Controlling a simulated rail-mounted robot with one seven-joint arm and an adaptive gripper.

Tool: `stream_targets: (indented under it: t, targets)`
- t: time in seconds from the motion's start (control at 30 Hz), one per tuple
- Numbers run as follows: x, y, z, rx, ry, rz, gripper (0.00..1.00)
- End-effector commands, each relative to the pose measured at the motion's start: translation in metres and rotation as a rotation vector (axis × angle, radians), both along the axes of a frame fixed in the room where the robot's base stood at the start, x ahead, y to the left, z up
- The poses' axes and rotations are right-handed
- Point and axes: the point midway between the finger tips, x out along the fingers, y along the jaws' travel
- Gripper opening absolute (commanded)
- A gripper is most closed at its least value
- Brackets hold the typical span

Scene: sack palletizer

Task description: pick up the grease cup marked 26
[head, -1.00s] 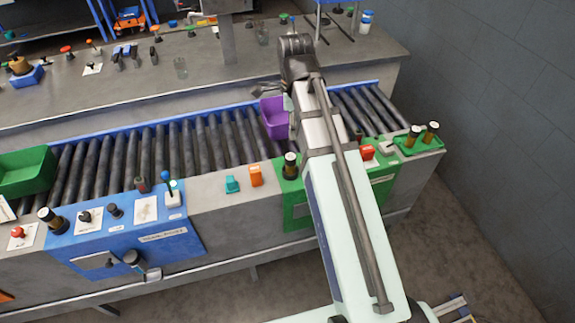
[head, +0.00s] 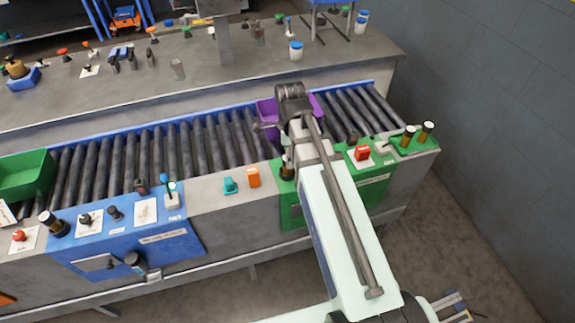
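Several dark cups with brownish bands may be the grease cups, but no number 26 is readable. Two stand on the green tray at the right end: one dark cup (head: 409,137) and another (head: 427,131). Another dark cup (head: 287,171) stands on the green panel just left of my arm, partly covered. A black cup (head: 53,222) sits on the blue panel at the left. My gripper (head: 262,128) seems to be the small dark part left of my wrist, near the purple bin; its fingers are too small and hidden to judge.
A purple bin (head: 267,112) stands on the roller conveyor (head: 180,145), partly behind my arm. A green bin (head: 27,176) is at the left. Bench behind holds small items.

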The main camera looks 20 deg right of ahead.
Motion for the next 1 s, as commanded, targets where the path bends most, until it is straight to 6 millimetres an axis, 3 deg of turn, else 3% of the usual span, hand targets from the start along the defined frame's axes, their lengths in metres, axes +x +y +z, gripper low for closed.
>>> stream_targets:
  t: [0.5, 0.87, 1.0]
  targets:
    - [0.000, 0.003, -0.045, 0.000, 0.001, 0.000, 0.68]
    - [0.001, 0.003, -0.051, 0.000, 0.000, 0.000, 0.68]
    - [0.001, 0.003, -0.051, 0.000, 0.000, 0.000, 0.21]
